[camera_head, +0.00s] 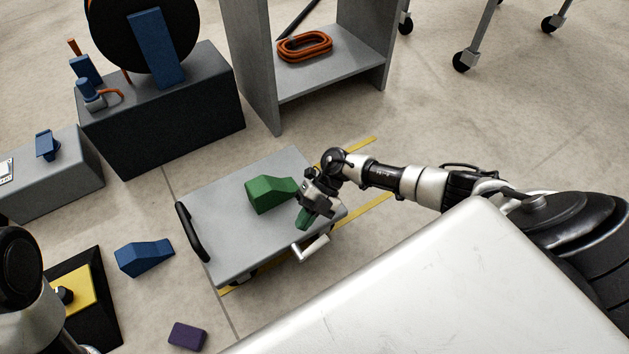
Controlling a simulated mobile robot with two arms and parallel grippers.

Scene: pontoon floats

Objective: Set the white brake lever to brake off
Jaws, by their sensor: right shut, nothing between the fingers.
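The white brake lever (311,248) sticks out from the near edge of a grey cart (218,208), at its right part. My right gripper (305,213) is over the cart, just above and behind the lever in the picture, and apart from it. It is shut and empty. A green wedge-shaped block (268,194) lies on the cart just left of the gripper. A smaller green patch shows at the fingers; I cannot tell what it belongs to. My left gripper is not in view.
The cart has a black handle (190,232) at its left end. A blue block (145,257) and a purple block (187,336) lie on the floor to the left. A grey shelf (335,80) with an orange coil (305,46) stands behind. A dark box (160,125) carries a reel.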

